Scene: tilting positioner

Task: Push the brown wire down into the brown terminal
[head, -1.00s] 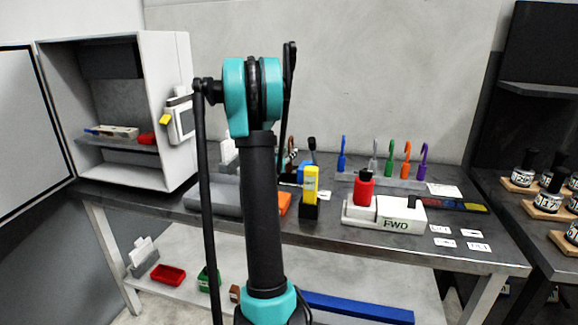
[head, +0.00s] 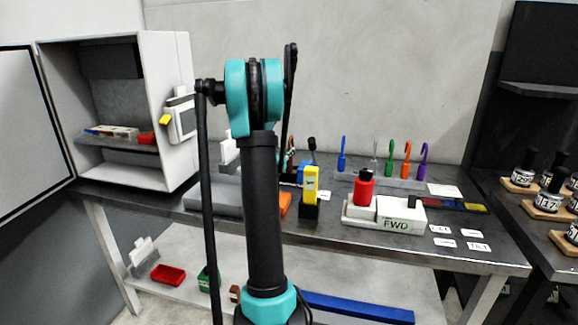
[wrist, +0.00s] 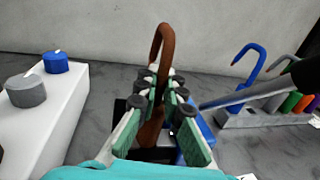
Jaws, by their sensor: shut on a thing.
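The brown wire (wrist: 164,45) stands upright in the wrist view, its top bent into a hook. My gripper (wrist: 161,92) is shut on it, with the green pads on either side of the wire. The wire's lower part (wrist: 152,130) shows between the pads, above a dark block (wrist: 150,153). I cannot make out the brown terminal or whether the wire's lower end is in it. In the head view my arm hides most of the gripper, and only a bit of brown (head: 291,143) shows beside it.
A white block with blue (wrist: 56,63) and grey (wrist: 25,91) round pieces stands at left. A blue stand (head: 303,174) with a black-topped tool (head: 312,144) is close to the gripper. A rack (head: 380,181) of coloured hooked wires stands to the right.

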